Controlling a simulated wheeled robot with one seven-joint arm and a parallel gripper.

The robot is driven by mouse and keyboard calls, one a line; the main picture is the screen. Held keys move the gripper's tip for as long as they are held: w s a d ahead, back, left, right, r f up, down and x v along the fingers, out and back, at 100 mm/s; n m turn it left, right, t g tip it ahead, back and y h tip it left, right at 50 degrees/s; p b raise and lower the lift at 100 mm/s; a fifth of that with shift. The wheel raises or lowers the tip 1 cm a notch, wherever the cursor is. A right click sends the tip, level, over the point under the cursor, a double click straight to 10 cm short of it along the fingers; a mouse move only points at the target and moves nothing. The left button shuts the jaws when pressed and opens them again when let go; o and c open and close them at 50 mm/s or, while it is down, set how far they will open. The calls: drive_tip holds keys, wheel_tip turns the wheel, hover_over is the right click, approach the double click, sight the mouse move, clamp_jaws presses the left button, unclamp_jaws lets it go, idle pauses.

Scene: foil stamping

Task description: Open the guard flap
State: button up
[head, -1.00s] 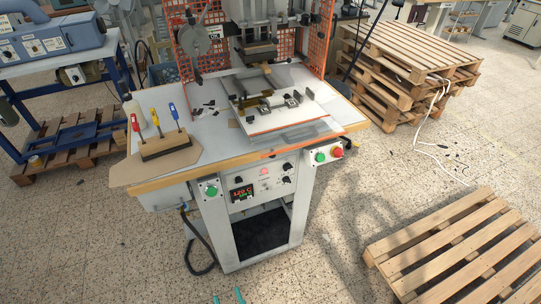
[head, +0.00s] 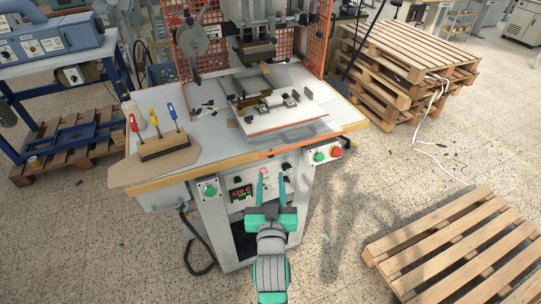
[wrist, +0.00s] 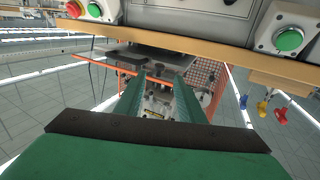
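A clear, hard-to-see panel with a grey handle-like bar (head: 297,133) and an orange edge is at the front of the press, above the worktop (head: 205,150); I take it for the guard flap. Whether it stands upright or lies tilted is hard to tell. My gripper (head: 272,178) is in front of the control panel, below and nearer than the flap, apart from it. Its two teal fingers are spread with nothing between them. In the wrist view the gripper (wrist: 163,78) is open, and an orange bar (wrist: 104,66) shows beyond the fingers.
Orange mesh guards (head: 319,38) flank the press. A green button box (head: 209,191) and a green-and-red button box (head: 328,153) hang at the table front. Pallets (head: 450,240) lie on the floor at right.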

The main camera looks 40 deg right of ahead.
sight(272, 156)
drive_tip(key=x, duration=1.1)
drive_tip(key=shift+a, duration=0.1)
drive_tip(key=shift+s+r, duration=0.1)
drive_tip(key=shift+s, duration=0.1)
clamp_jaws()
